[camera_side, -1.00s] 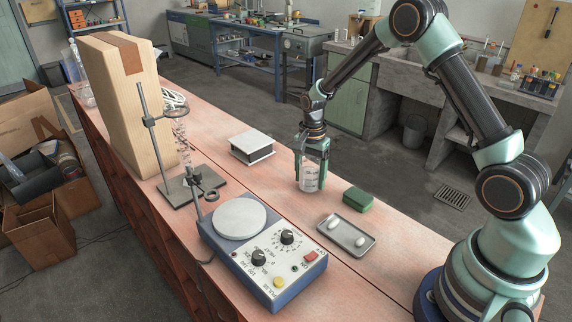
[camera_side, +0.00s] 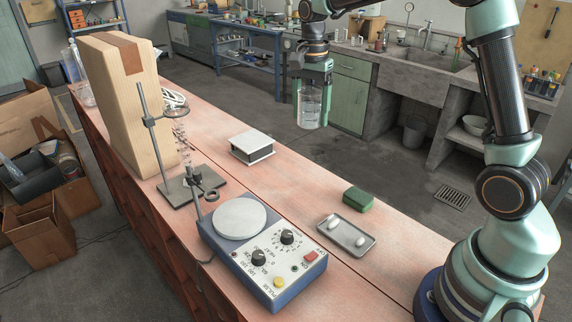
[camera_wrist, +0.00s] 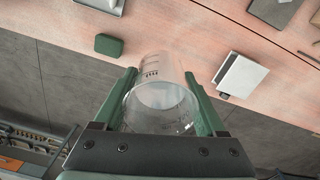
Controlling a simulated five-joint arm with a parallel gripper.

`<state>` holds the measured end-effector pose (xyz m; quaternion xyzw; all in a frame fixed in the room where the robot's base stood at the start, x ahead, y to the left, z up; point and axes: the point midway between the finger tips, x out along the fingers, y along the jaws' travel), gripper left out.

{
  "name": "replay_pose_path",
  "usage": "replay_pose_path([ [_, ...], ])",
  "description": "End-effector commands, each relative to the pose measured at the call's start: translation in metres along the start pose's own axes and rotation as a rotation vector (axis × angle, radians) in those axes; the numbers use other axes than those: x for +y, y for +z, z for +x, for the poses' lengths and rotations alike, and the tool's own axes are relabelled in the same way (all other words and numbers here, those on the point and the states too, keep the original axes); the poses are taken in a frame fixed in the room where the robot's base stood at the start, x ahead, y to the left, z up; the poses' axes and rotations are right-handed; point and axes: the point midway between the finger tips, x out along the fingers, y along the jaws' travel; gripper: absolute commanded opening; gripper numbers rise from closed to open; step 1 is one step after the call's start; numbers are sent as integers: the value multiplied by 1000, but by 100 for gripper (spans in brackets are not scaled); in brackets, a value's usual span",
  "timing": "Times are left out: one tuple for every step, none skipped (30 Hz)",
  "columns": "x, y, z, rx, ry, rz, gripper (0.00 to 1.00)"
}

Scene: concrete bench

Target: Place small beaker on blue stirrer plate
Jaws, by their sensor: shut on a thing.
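The small beaker (camera_side: 311,104) is clear glass with dark graduation marks. My gripper (camera_side: 313,88) is shut on it and holds it upright in the air, well above the bench. In the wrist view the beaker (camera_wrist: 161,92) sits between the two green fingers of my gripper (camera_wrist: 165,98), and it looks empty. The blue stirrer (camera_side: 277,279) stands on the bench, lower left of the beaker in the side view. Its round white plate (camera_side: 239,218) is bare. I cannot make out the stirrer in the wrist view.
A retort stand (camera_side: 148,122) with a glass coil rises just behind the stirrer. A white-topped block (camera_side: 252,144), a green block (camera_side: 358,199) and a grey tray (camera_side: 347,235) with white stir bars lie on the bench. A tall wooden block (camera_side: 120,110) stands at left.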

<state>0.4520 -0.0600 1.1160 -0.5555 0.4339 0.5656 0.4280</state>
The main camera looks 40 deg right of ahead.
Motion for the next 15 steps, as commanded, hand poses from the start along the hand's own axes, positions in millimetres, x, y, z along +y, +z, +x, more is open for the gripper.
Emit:
replay_pose_path([
  [-6, 11, -5, 2, -4, -7, 8],
  [-10, 19, -8, 2, -4, -8, 8],
  [-15, 32, -13, 3, -5, -10, 8],
  [-19, 42, -16, 4, -6, -12, 8],
  [-24, 54, -20, 4, -7, -13, 8],
  [-29, 71, -25, 5, -7, -14, 8],
  [-32, 83, -29, 5, -9, -14, 8],
  [-36, 96, -33, 5, -9, -14, 8],
  [-39, 113, -38, 6, -10, -14, 8],
  [-41, 126, -42, 6, -10, -14, 8],
  [-42, 138, -45, 6, -11, -13, 8],
  [-44, 153, -50, 6, -12, -12, 8],
  [-44, 163, -53, 6, -11, -11, 8],
  [-45, 173, -56, 6, -13, -10, 8],
  [-45, 185, -59, 6, -13, -9, 8],
])
